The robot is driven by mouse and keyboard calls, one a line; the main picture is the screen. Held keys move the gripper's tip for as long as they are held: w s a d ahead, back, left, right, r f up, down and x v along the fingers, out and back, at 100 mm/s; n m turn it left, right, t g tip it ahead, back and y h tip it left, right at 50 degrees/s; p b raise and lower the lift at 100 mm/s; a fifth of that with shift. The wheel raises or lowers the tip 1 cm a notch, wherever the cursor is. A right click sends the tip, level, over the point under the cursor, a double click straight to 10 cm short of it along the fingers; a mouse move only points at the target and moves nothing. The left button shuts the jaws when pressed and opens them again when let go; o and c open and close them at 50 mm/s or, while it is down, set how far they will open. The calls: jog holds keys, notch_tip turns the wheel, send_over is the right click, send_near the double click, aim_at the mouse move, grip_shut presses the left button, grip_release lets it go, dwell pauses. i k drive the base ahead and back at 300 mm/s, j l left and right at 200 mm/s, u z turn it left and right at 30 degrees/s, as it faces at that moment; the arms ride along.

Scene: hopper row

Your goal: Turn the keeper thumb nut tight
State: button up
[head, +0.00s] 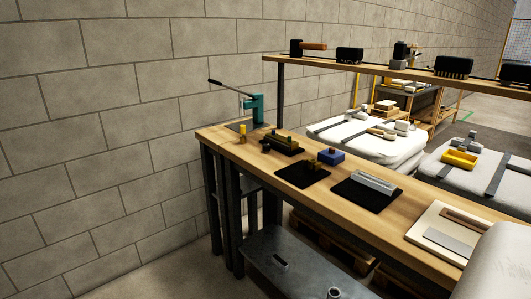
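I cannot make out the keeper thumb nut for certain. Small brown and yellowish pieces (315,165) sit on a black mat (296,177) on the wooden bench (395,208), too small to tell apart. Left of them a dark block (282,147) carries small knobs, with a yellow upright piece (243,133) nearby. A blue block (331,156) lies behind the mat. My gripper is not in view; a pale rounded shape at the lower right is probably part of my arm.
A teal lever press (256,108) stands at the bench's far left end. A grey metal bar (375,183) lies on another black mat. A pale tray (445,232) is at right. A raised shelf (380,68) runs behind; a dark metal surface (300,268) is below.

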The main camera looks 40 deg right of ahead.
aim_at(267, 147)
jog(key=i+l+z, duration=0.15)
jog(key=i+l, duration=0.85)
jog(key=i, duration=0.15)
